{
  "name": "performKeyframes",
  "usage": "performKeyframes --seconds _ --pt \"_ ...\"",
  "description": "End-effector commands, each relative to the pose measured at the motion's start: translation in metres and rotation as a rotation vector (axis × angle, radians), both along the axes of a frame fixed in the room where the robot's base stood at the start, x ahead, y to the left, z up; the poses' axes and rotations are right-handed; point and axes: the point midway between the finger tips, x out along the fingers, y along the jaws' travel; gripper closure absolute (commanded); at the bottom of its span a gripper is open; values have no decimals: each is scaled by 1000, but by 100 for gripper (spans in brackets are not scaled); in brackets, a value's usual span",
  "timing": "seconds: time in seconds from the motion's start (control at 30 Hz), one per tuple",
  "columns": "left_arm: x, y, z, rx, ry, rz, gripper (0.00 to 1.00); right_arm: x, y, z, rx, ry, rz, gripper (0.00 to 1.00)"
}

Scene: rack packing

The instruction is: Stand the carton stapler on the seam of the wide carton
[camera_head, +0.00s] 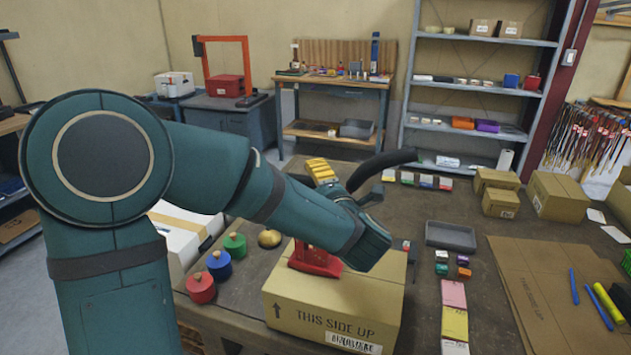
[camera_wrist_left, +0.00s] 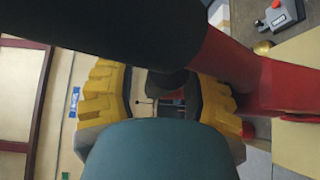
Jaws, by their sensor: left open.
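The carton stapler, with a red base (camera_head: 315,261) and a black curved handle (camera_head: 382,167), stands upright on top of the wide carton (camera_head: 330,318). My left arm crosses in front and hides its middle and part of the carton top, so I cannot tell how it sits on the seam. My left gripper (camera_head: 321,171) shows its yellow fingers behind the arm, left of the handle. In the left wrist view the gripper (camera_wrist_left: 165,105) is open, with the stapler's red body (camera_wrist_left: 285,88) close on the right. I cannot tell whether they touch.
Red, blue and green round pieces (camera_head: 220,264) and a brass dome (camera_head: 269,238) stand left of the carton. A grey tray (camera_head: 451,237), small colored blocks (camera_head: 463,261) and label pads (camera_head: 454,308) lie to the right. Smaller cartons (camera_head: 558,197) and flat cardboard (camera_head: 540,290) are farther right.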

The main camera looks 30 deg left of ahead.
Motion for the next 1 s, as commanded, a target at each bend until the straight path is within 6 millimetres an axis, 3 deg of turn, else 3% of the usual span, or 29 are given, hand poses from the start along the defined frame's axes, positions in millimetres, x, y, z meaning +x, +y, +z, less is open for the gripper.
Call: performKeyframes --seconds 0.6,1.0 --pt "-44 -59 5 3 -8 -3 45 0 0 0 0 0 0 53" --pt "-47 -63 6 3 -9 -1 45 0 0 0 0 0 0 53"
